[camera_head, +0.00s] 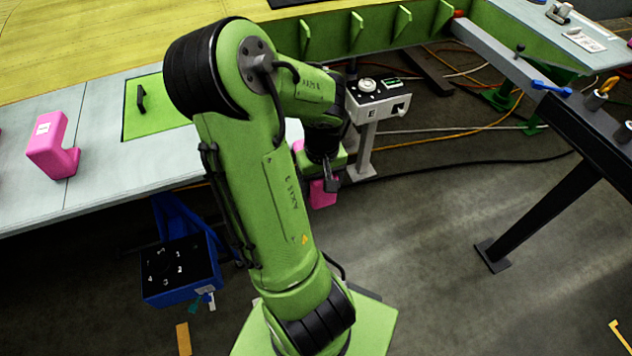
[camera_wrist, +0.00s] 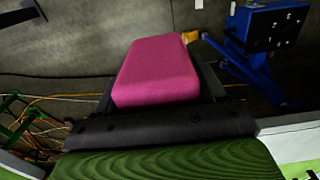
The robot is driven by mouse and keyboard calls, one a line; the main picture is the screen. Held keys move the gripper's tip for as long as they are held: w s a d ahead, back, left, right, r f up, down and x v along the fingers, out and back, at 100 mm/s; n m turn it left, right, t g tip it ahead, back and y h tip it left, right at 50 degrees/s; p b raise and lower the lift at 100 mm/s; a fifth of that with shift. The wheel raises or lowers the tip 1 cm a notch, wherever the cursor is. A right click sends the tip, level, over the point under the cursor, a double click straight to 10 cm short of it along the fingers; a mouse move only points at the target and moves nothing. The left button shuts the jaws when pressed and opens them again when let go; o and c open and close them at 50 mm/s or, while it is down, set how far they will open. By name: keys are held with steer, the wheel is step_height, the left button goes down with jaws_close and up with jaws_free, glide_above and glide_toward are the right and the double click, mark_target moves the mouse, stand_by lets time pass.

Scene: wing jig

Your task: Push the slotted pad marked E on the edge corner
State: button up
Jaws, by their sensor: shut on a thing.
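My gripper (camera_head: 329,178) is at the front edge of the pale table, below my green arm. It is shut on a pink pad (camera_head: 322,195), which hangs low beside the edge. In the wrist view the pink pad (camera_wrist: 157,72) sits between dark fingers, with its broad face toward the camera. No letter or slot shows on it. A small patch of pink (camera_head: 298,146) shows behind my arm; I cannot tell if it is the same pad. The edge corner near the gripper is largely hidden by my arm, so contact cannot be told.
Another pink pad (camera_head: 52,148) with a small label stands on the pale table (camera_head: 110,150). A post with a control box (camera_head: 376,104) stands right of the gripper. A blue numbered stand (camera_head: 181,270) is below the table. Cables cross the floor; a dark bench (camera_head: 575,125) stands right.

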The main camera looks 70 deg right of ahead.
steer(key=shift+d, duration=0.4)
steer(key=w+d, duration=0.2)
steer(key=w, duration=0.1)
steer(key=shift+d+p, duration=0.25)
steer(key=shift+p, duration=0.1)
steer(key=shift+d, duration=0.25)
steer(key=shift+w, duration=0.2)
stand_by(0.3)
steer(key=shift+w+d+f, duration=0.2)
steer(key=shift+w+d, duration=1.8)
steer(key=shift+d, duration=0.1)
steer(key=o, duration=1.2)
steer(key=shift+o, duration=0.2)
